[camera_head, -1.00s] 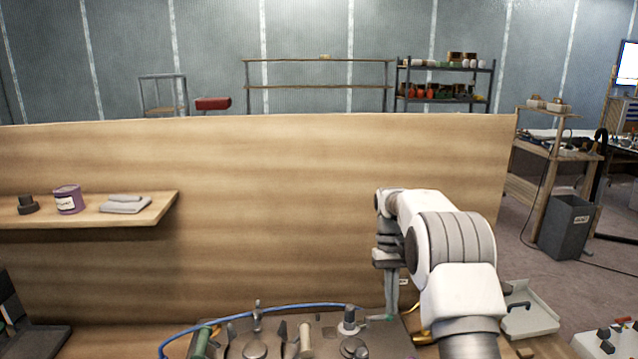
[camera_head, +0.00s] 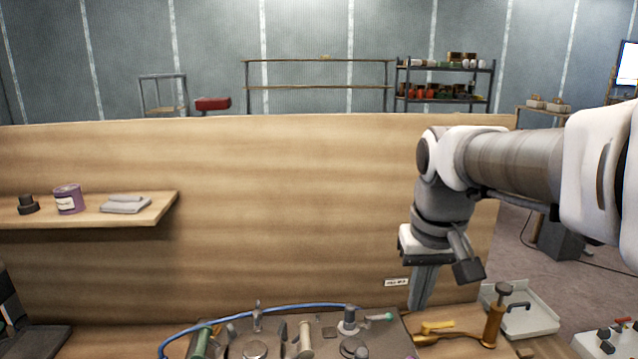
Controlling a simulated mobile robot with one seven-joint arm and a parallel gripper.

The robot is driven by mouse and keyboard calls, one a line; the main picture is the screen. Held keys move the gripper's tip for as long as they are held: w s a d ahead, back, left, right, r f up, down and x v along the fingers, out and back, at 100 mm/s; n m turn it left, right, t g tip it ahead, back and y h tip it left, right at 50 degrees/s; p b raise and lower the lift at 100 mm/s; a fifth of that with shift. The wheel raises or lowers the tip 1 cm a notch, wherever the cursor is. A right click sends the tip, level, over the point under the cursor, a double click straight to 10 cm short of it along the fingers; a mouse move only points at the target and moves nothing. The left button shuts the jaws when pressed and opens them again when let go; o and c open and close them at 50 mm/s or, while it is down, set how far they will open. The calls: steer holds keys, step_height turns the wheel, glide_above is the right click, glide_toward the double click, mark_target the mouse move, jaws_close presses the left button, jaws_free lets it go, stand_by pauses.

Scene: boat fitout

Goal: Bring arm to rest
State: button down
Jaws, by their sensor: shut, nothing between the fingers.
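My gripper (camera_head: 418,306) points down in front of the wooden panel (camera_head: 280,200), at the right of the bench. Its fingers are shut with nothing held. It hangs just right of the dark plate (camera_head: 318,325) with its fittings, and above and left of a brass-coloured pump-like tool (camera_head: 494,322). My arm reaches in from the right edge of the view, with its forearm raised and nearly level.
A blue hose (camera_head: 270,309) curves over fittings on the plate. A light tray (camera_head: 535,308) lies at right. A shelf (camera_head: 150,209) at left holds a purple can (camera_head: 68,199) and grey cloth (camera_head: 124,204).

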steer(key=s+f+t, duration=0.3)
steer(key=s, duration=0.9)
steer(key=shift+s+a, duration=0.3)
steer(key=shift+s, duration=0.1)
